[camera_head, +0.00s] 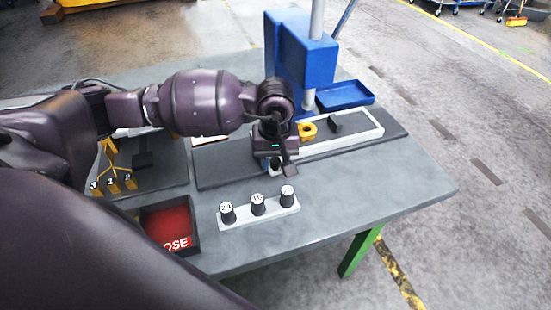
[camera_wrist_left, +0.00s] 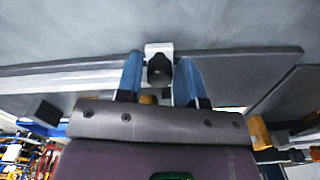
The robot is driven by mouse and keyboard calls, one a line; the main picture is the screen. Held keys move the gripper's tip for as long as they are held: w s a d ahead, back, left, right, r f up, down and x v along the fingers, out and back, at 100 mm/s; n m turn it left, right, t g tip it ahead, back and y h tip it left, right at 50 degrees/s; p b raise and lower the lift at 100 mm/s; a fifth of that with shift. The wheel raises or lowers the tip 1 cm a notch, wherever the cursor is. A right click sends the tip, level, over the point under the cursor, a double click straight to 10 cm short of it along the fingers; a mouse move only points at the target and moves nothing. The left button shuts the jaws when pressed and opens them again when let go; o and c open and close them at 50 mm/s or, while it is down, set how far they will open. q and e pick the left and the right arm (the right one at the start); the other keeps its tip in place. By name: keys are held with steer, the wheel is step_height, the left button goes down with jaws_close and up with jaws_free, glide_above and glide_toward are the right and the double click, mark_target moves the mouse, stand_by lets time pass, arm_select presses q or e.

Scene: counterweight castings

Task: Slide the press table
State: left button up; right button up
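The press table (camera_head: 358,139) is a pale sliding plate on a dark base below the blue press (camera_head: 287,52). It carries a yellow ring (camera_head: 307,129) and a black block (camera_head: 335,124). My left gripper (camera_head: 279,168) is at the plate's near left end, pointing down and hiding that end. In the left wrist view, its two blue fingers (camera_wrist_left: 160,85) stand on either side of a dark knob (camera_wrist_left: 160,68) on a pale bracket at the plate's end. A gap shows at the left finger; contact at the right finger is unclear. My right gripper is out of view.
Three numbered black weights (camera_head: 257,205) stand on a pale strip in front. A red-lined tray (camera_head: 168,225) and a stand with yellow numbered tags (camera_head: 113,180) are at the left. A blue tray (camera_head: 345,95) is beside the press. The counter's right end is clear.

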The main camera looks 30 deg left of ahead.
arm_select(q)
jaws_close()
steer(key=shift+w+d+f+b, duration=0.15)
steer(key=shift+w+d+b, duration=1)
steer(key=shift+w, duration=0.25)
steer(key=shift+w+d, duration=0.25)
steer(key=shift+o, duration=1.7)
jaws_free()
steer(key=shift+r, duration=0.25)
